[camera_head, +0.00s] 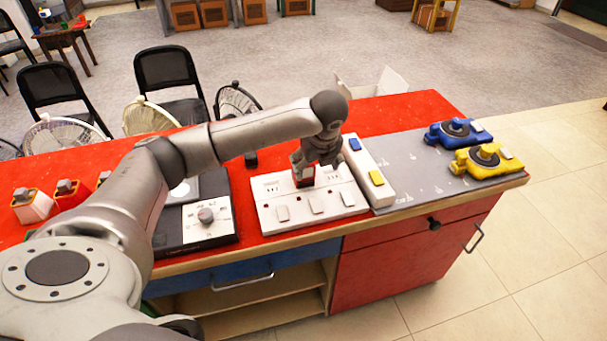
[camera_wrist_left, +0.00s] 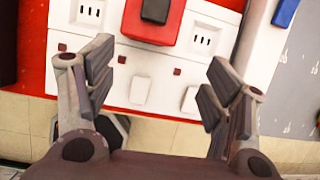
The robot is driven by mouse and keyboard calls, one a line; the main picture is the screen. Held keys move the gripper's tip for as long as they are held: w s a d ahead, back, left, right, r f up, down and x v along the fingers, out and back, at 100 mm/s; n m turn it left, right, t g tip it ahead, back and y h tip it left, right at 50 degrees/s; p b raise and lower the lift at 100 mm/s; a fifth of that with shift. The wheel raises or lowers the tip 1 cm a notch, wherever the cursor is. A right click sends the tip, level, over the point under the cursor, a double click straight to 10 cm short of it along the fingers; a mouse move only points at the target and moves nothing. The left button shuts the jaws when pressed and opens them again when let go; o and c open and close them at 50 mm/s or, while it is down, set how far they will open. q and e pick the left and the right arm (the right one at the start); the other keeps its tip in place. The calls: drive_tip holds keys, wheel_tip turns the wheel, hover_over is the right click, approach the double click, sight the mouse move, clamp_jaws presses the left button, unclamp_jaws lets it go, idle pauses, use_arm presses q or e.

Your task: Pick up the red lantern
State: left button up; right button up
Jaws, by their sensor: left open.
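A red lantern (camera_head: 303,176) with a dark top stands on the white switch panel (camera_head: 337,199), partly hidden behind my left gripper (camera_head: 321,153). In the left wrist view the lantern (camera_wrist_left: 138,28) shows at the top edge as a red block with a dark part, cut off by the frame. My left gripper (camera_wrist_left: 162,82) is open there, its fingers spread wide. The lantern lies beyond the fingertips, roughly in line with the gap, and nothing is between the fingers. My right gripper is not in view.
More lantern-like blocks, one white-red (camera_head: 33,208) and one red (camera_head: 76,195), stand at the left. A black device (camera_head: 212,224) is left of the panel. A grey board (camera_head: 415,170) with blue (camera_head: 454,132) and yellow (camera_head: 480,161) devices is at the right.

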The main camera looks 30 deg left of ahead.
use_arm(q)
drive_tip(key=a+f, duration=0.1)
drive_tip(key=w+a+f, duration=0.1)
drive_tip(key=a, duration=0.2)
drive_tip(key=shift+w+f, duration=0.35)
drive_tip(key=shift+f, duration=0.05)
drive_tip(key=shift+m, duration=0.3)
drive_tip(key=shift+s+p+x, duration=0.2)
drive_tip(key=shift+p+x, duration=0.5)
drive_tip(key=shift+x, duration=2.05)
drive_tip(key=shift+y, duration=0.3)
drive_tip(key=shift+r, duration=0.1)
drive_tip(key=c, duration=1.5)
